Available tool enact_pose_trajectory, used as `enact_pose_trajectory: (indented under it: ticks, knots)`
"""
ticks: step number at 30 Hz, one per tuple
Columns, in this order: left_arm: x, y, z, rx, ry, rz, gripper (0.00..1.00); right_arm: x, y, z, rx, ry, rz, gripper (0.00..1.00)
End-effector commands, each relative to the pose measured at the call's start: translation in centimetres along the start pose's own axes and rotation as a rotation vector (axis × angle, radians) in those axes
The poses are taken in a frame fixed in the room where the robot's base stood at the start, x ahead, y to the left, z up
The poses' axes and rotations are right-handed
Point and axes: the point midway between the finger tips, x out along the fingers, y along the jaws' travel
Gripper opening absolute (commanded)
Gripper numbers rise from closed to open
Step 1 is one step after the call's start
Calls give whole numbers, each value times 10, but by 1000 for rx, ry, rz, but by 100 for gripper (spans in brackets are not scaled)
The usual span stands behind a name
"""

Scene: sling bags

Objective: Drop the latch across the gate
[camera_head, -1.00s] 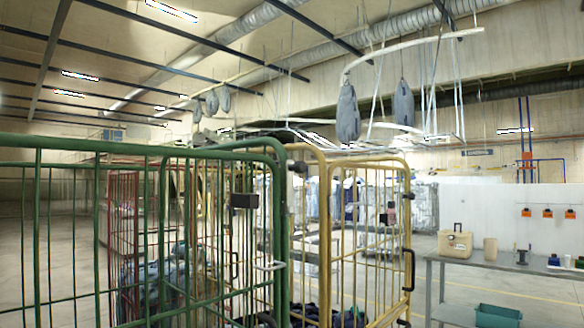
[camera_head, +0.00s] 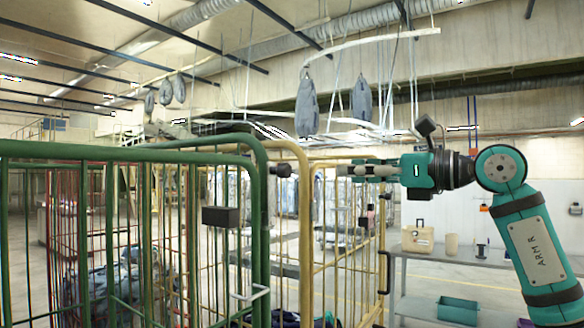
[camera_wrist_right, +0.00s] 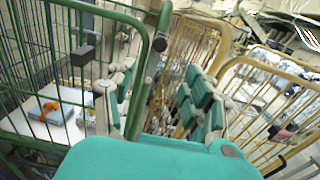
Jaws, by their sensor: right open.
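The green barred gate (camera_head: 135,152) of a roll cage stands at the left and front, beside a yellow barred frame (camera_head: 304,215). A short dark cylindrical knob (camera_head: 280,170) sits at the top where green and yellow posts meet; it looks like the latch's end. It also shows in the right wrist view (camera_wrist_right: 160,44), ahead of the fingers. A black block (camera_head: 220,217) is fixed on the green bars. My right gripper (camera_head: 345,170) is open, pointing left at knob height, apart from the knob. In the wrist view a green post runs between its fingers. My left gripper is out of view.
A grey workbench (camera_head: 450,262) at the right carries a tan box (camera_head: 417,238); a teal bin (camera_head: 458,311) is below it. Grey bags (camera_head: 306,108) hang from overhead rails. Blue-grey cloth (camera_head: 120,285) lies inside the cage.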

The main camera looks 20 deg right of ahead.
Motion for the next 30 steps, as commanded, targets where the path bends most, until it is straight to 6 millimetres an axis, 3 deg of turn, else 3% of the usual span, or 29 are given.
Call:
enact_pose_trajectory:
  ticks: [6, 15, 21, 30]
  knots:
    - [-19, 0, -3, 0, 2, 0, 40, 51, 2, 2, 4, 3, 6, 52]
    - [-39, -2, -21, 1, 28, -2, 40, 110, 2, 3, 4, 1, 5, 52]
    - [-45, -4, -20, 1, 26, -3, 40, 129, 1, 1, 4, 0, 3, 52]
    - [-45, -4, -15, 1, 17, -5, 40, 133, 1, 0, 2, 0, 3, 52]
